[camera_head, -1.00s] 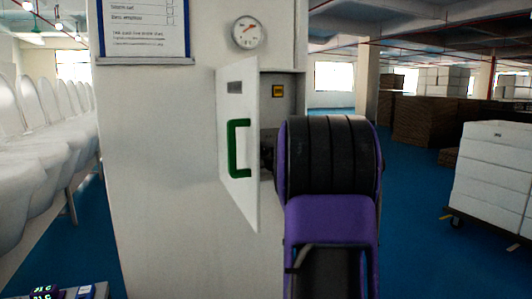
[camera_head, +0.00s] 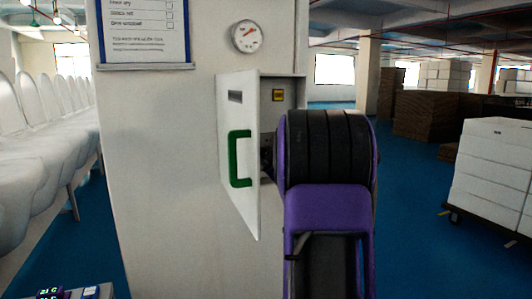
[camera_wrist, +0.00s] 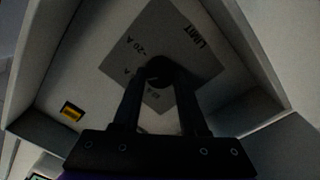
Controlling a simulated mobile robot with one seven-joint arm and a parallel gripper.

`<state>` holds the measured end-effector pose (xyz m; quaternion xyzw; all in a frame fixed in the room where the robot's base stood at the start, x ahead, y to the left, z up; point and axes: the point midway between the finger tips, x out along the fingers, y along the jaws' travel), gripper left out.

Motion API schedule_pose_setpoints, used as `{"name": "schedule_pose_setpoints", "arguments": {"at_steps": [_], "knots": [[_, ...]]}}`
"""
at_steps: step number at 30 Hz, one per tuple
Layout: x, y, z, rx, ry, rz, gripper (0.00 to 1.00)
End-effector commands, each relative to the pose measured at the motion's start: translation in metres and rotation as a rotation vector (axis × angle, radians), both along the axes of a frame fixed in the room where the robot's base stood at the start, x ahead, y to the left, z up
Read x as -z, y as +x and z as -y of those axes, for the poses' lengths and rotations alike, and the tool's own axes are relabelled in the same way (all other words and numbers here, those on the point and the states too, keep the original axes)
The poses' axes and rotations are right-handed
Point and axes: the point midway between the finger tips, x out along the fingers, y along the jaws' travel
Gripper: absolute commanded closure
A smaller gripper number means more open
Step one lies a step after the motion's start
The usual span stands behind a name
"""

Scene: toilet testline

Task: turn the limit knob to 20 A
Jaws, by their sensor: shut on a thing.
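In the wrist view the dark round limit knob (camera_wrist: 160,71) sits on a grey plate (camera_wrist: 188,42) marked LIMIT, with a "20 A" label and other partly hidden marks. My gripper (camera_wrist: 158,80) reaches into the cabinet with its two dark fingers on either side of the knob, shut on it. The knob's pointer cannot be made out. In the head view my purple and black arm hides the knob and the gripper. The white cabinet (camera_head: 283,83) stands open, its door (camera_head: 235,100) swung out to the left with a green handle (camera_head: 233,158).
The cabinet walls surround my gripper closely. A yellow label (camera_head: 278,95) is on the cabinet's back, also in the wrist view (camera_wrist: 72,112). A round gauge (camera_head: 246,36) and a notice (camera_head: 145,30) are on the column. White boxes (camera_head: 492,175) stand at right.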

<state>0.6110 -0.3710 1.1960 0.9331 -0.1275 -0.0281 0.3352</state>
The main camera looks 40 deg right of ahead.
Motion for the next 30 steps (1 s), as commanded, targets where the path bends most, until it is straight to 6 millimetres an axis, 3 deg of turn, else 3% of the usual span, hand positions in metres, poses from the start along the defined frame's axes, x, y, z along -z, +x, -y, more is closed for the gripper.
{"name": "schedule_pose_setpoints", "arguments": {"at_steps": [18, 30], "knots": [[-0.0057, 0.0001, 0.0008, -0.001, 0.564, 0.138, 1.00], [-0.0051, -0.0001, 0.0017, -0.001, 0.836, 0.204, 1.00]]}}
